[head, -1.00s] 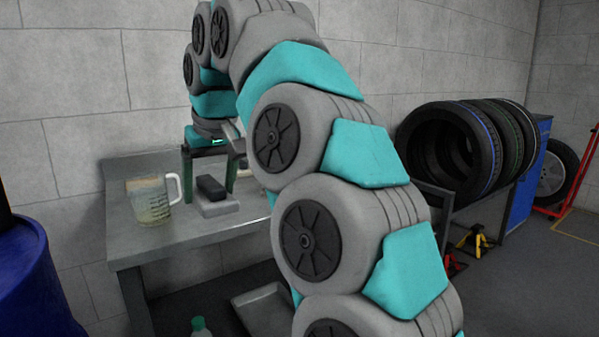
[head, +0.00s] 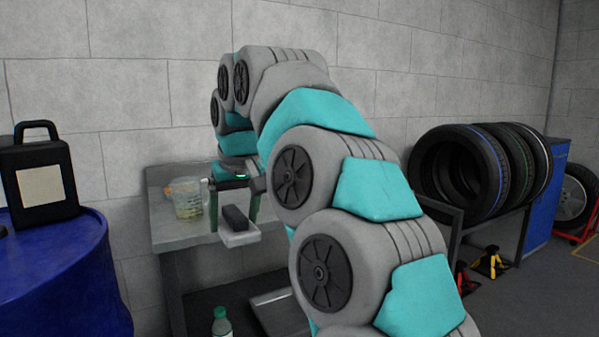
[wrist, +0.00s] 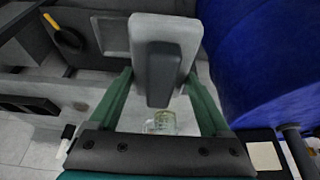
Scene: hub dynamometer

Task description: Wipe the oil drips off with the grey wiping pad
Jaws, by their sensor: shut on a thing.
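My gripper (head: 234,212) has two green fingers and is shut on the grey wiping pad (head: 240,238), by its dark block-shaped handle (head: 235,217). The pad is held level by the front edge of the metal workbench (head: 185,240), seemingly clear of the top. In the wrist view the pad (wrist: 183,28) and its dark handle (wrist: 163,75) sit between the green fingers (wrist: 160,95). I cannot make out any oil drips in either view.
A clear measuring jug (head: 188,203) stands on the bench left of my gripper. A blue drum (head: 60,280) with a black canister (head: 42,180) on it is at left. A green-capped bottle (head: 222,325) and a tray (head: 278,313) are below. A tyre rack (head: 485,215) is at right.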

